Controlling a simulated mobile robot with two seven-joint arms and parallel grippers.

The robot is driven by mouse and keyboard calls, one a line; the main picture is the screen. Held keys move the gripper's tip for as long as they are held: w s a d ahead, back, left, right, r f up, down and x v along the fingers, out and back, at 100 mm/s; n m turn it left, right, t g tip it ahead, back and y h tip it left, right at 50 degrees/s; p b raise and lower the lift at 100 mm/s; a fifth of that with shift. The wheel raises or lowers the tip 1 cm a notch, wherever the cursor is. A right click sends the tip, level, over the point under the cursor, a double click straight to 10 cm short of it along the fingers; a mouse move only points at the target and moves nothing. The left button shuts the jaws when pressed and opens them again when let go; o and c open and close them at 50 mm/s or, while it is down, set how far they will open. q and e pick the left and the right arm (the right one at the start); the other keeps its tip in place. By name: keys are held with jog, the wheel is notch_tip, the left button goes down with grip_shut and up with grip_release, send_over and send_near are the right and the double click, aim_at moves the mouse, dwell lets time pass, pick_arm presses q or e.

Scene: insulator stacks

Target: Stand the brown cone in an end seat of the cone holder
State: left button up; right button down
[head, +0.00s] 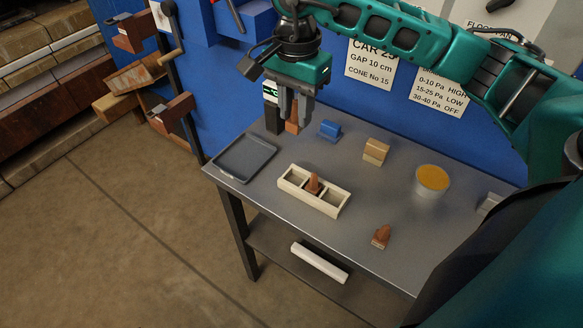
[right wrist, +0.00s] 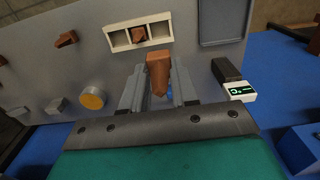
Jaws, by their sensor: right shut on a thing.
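My right gripper (head: 293,118) is at the back left of the table and shut on a brown cone (head: 291,126). In the right wrist view the brown cone (right wrist: 158,72) shows between the two fingers (right wrist: 159,88). I cannot tell whether its base touches the table. The cream cone holder (head: 328,203) stands nearer the table's front edge, apart from the gripper; it also shows in the right wrist view (right wrist: 108,41). Another brown cone (head: 313,184) stands in its middle seat, and both end seats look empty. My left gripper is not in view.
A grey tray (head: 246,158) lies left of the holder. A dark block with a green display (right wrist: 235,85) stands beside the gripper. A blue block (head: 330,129), a tan block (head: 376,150), a cup with orange contents (head: 432,180) and a loose brown cone (head: 381,237) are to the right.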

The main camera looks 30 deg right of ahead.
notch_tip(320, 180, down, 16)
jog(key=shift+r, duration=0.1)
dwell(0.4)
